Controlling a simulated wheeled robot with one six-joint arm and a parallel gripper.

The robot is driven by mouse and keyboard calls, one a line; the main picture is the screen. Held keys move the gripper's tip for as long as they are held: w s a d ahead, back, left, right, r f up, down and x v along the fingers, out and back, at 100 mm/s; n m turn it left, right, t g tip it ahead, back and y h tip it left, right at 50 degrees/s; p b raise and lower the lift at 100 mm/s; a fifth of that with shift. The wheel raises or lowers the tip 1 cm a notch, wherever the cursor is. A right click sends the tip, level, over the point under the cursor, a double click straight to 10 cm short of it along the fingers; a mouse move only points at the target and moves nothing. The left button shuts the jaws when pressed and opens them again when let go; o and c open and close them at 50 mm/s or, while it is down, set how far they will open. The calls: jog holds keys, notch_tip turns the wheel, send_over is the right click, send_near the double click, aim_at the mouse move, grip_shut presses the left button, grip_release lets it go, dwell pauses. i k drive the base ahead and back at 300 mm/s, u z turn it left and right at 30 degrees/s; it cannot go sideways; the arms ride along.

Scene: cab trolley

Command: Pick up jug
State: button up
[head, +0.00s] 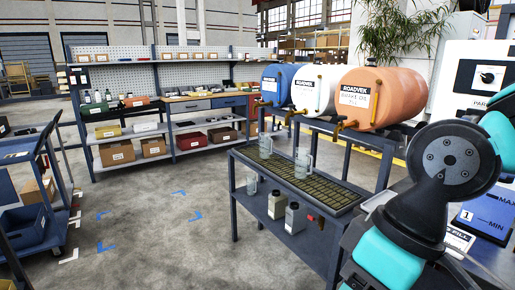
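A clear jug (301,167) stands upright on the slatted drip tray (325,189) of the drum rack, below the taps. A second clear jug (265,147) stands farther back on the same tray. A third small clear vessel (251,184) is lower down, at the rack's left side. I cannot tell which one is the task's jug. My teal and dark grey arm fills the lower right, apart from the jugs. My gripper is out of view, so its state does not show.
Blue, white and orange drums (379,97) with brass taps lie above the tray. Two grey bottles (294,218) stand on the lower shelf. A blue trolley (32,190) is at left. A shelf bench (165,100) stands behind. The middle floor is clear.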

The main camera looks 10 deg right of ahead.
aim_at(266, 143)
jog(key=u, duration=0.7)
jog(key=i, duration=1.55)
jog(key=u, duration=0.35)
jog(key=i, duration=1.65)
jog(key=z, duration=1.1)
jog(key=i, duration=0.8)
jog(key=z, duration=0.45)
